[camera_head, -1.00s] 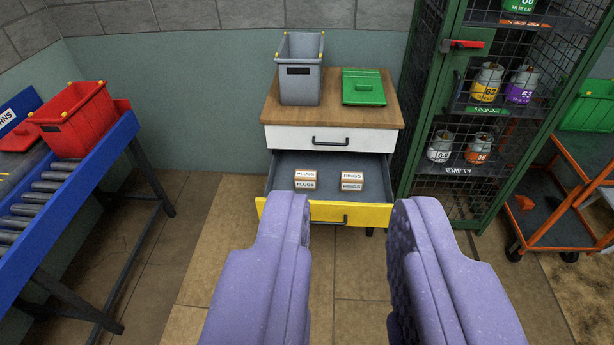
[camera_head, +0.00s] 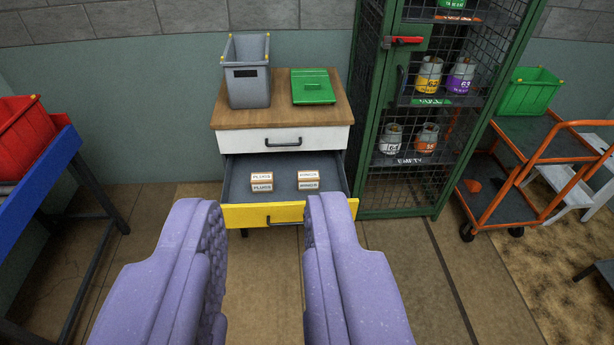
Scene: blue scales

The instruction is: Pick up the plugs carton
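The plugs carton (camera_head: 262,182) is a small brown and white box labelled PLUGS. It sits in the left-middle of the open grey drawer (camera_head: 285,203) with the yellow front. A similar carton (camera_head: 308,181), its label hard to read, sits to its right in the same drawer, with a gap between them. My gripper (camera_head: 262,215) has two purple padded fingers, spread apart with nothing between them. It is nearer to me than the drawer, and the fingertips appear just below the cartons in the picture.
A grey bin (camera_head: 248,88) and a green lid (camera_head: 312,86) stand on the wooden cabinet top (camera_head: 278,112). A green mesh cage (camera_head: 375,150) stands close on the right, with an orange trolley (camera_head: 520,190) beyond. A blue roller stand (camera_head: 45,190) with a red bin (camera_head: 25,135) is at left.

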